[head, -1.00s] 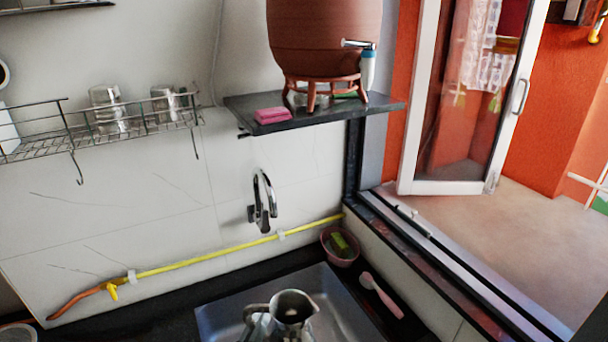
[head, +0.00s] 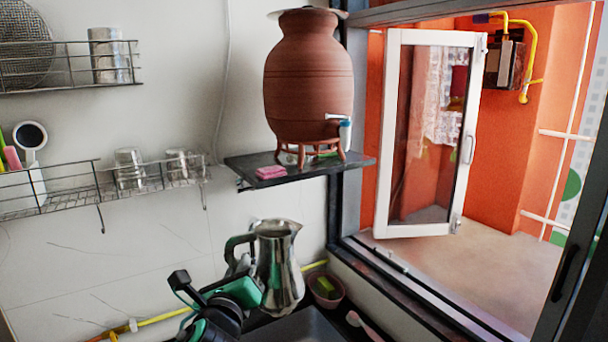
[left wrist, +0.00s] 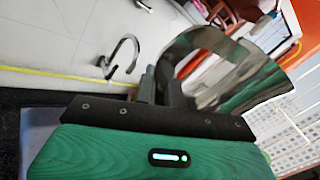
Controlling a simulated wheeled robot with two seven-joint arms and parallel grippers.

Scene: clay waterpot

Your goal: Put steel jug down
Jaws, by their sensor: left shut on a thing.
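The steel jug (head: 280,268) is shiny and upright, raised above the sink area in the head view, with its dark handle on its left side. My left gripper (head: 247,270) is shut on the jug at its handle side; the exact contact is partly hidden. In the left wrist view the jug (left wrist: 225,75) fills the upper right, beyond my green and black gripper body. My right gripper is not in view.
A clay waterpot (head: 308,85) stands on a dark wall shelf (head: 240,166) with a pink sponge (head: 271,172). A pink bowl (head: 326,291) sits right of the jug. Wire racks (head: 85,195) with steel cups hang at left. The faucet (left wrist: 122,57) shows in the left wrist view.

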